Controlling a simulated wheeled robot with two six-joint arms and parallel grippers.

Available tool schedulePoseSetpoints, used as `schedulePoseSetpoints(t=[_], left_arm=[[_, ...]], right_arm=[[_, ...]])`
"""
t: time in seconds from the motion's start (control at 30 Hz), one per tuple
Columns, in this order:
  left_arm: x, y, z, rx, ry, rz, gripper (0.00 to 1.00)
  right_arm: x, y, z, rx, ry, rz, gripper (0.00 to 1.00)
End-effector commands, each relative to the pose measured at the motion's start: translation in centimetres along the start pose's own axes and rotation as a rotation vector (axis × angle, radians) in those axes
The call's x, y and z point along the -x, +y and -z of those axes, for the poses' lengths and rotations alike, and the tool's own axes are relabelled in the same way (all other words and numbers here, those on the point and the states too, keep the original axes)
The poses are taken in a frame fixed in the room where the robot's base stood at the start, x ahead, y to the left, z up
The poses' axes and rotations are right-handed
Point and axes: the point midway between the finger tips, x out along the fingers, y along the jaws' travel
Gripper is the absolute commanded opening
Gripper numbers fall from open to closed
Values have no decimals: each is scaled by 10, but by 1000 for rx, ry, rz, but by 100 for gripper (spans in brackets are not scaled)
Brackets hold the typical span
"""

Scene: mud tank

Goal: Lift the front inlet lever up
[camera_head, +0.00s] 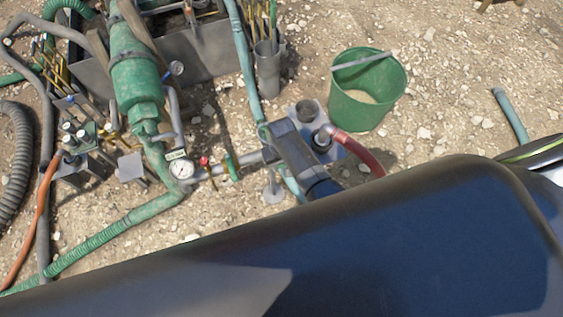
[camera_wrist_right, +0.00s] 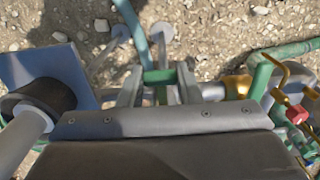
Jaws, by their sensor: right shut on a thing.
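My right gripper (camera_head: 268,140) reaches over the pipework in the head view, just right of the pressure gauge. In the right wrist view its two fingers (camera_wrist_right: 160,88) are on either side of a green lever handle (camera_wrist_right: 160,76), which seems to be the front inlet lever. The gripper is shut on this handle. The grey inlet pipe (camera_wrist_right: 212,91) runs off to the right of the fingers. In the head view the gripper hides most of the held lever. My left gripper is in neither view.
A red hose (camera_head: 358,148) and a green bucket (camera_head: 385,98) are to the right. My own arm covers the lower head view.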

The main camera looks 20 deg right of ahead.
Motion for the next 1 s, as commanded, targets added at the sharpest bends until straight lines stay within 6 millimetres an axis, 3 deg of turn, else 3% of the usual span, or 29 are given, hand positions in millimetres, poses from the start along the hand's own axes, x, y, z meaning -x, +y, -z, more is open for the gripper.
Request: schedulePoseSetpoints(t=[0.7,0.97,1.0], left_arm=[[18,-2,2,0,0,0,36],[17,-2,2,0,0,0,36],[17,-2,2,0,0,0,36]], right_arm=[[20,0,9,0,6,-1,16],[20,0,9,0,6,-1,16],[20,0,9,0,5,-1,36]])
